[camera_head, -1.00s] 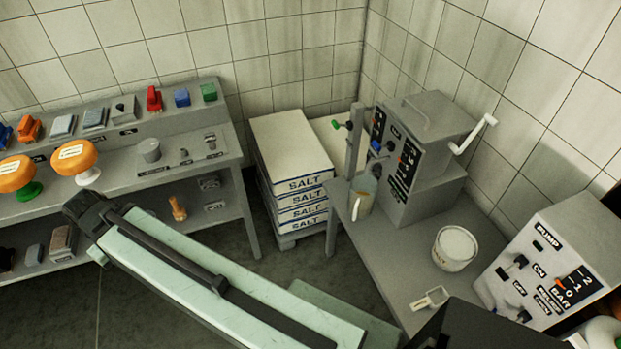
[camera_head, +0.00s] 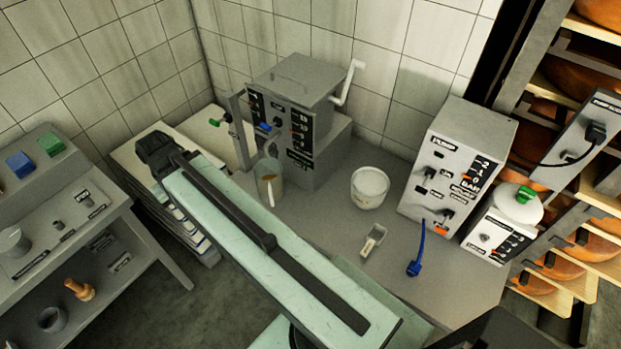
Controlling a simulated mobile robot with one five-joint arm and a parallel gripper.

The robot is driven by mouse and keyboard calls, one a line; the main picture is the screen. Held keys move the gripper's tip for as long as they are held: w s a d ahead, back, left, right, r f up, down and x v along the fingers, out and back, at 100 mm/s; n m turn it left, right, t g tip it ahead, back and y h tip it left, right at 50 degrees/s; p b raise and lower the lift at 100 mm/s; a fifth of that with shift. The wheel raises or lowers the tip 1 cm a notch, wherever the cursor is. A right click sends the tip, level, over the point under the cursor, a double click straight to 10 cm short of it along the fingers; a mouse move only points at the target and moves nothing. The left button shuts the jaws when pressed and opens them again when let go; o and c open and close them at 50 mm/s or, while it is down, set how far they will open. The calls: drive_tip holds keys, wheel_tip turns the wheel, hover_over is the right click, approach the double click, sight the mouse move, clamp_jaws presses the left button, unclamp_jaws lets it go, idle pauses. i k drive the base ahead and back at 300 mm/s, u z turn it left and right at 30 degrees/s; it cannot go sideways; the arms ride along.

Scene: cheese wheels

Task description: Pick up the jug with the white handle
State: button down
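The jug (camera_head: 268,178) stands on the grey worktop in front of the grey control machine. It is a greyish, see-through jug with a white handle on its near side and something orange-brown showing inside. It is upright, just beyond the upper edge of my pale green arm. My arm crosses the picture from the lower right to a dark joint at the upper left, left of the jug. No gripper fingers show in this view, so I cannot see whether they are open or shut.
A white tub (camera_head: 369,188), a small scoop (camera_head: 373,240) and a blue plug (camera_head: 414,267) are on the worktop right of the jug. The grey machine (camera_head: 299,115) stands close behind it. A pump box (camera_head: 455,165) and cheese racks are at right, a shelf bench (camera_head: 60,215) at left.

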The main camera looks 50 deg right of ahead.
sight(269, 177)
drive_tip(key=z, duration=1.65)
drive_tip(key=k, duration=1.2)
drive_tip(key=u, duration=1.5)
drive_tip(key=i, duration=1.05)
drive_tip(key=z, duration=0.1)
